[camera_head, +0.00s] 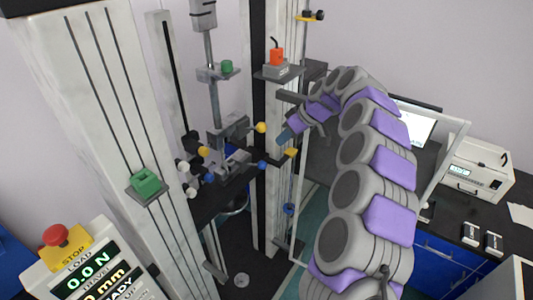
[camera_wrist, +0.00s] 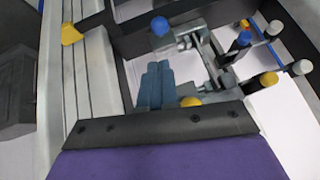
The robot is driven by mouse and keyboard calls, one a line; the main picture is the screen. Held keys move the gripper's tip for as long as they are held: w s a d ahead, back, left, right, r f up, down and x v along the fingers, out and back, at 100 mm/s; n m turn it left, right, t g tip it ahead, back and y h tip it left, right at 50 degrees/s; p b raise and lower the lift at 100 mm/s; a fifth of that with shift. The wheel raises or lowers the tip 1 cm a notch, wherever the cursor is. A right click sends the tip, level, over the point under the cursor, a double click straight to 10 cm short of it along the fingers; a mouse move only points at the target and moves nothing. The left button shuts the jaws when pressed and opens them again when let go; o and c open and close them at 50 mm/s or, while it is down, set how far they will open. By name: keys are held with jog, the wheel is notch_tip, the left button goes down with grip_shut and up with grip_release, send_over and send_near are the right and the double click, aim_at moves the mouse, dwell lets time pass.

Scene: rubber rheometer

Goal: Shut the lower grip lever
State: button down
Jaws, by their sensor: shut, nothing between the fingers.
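The testing machine's lower grip (camera_head: 233,162) is a grey clamp between the columns, below the upper grip (camera_head: 233,130). A lever with a blue knob (camera_head: 262,165) sticks out to the right of the lower grip. The upper grip's lever has a yellow knob (camera_head: 261,127). My gripper (camera_head: 284,137) is shut and empty, just right of these levers and apart from the blue knob. In the wrist view my blue-grey fingers (camera_wrist: 154,86) lie together, with the blue knob (camera_wrist: 160,26) beyond their tips and the yellow knob (camera_wrist: 190,101) to their right. Exact depth is unclear.
Several knobbed handles (camera_head: 190,191) stand left of the grips. Pale columns flank them, the left one with a green block (camera_head: 145,183). A yellow-orange stop (camera_head: 291,152) sits beside my gripper. A control panel with a red stop button (camera_head: 56,235) is at lower left.

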jog(key=p+x, duration=0.1)
jog(key=x, duration=0.9)
jog(key=shift+a+p, duration=0.1)
jog(key=shift+p, duration=0.3)
jog(key=shift+f+b, duration=0.2)
jog(key=shift+b, duration=0.3)
notch_tip(320, 180, down, 9)
jog(key=s+d+t+y+b, duration=0.2)
jog(key=y+b, duration=0.3)
jog(key=b, duration=2.1)
jog(key=shift+d+t, duration=0.4)
jog(key=shift+t, duration=0.4)
jog(key=shift+s, duration=0.1)
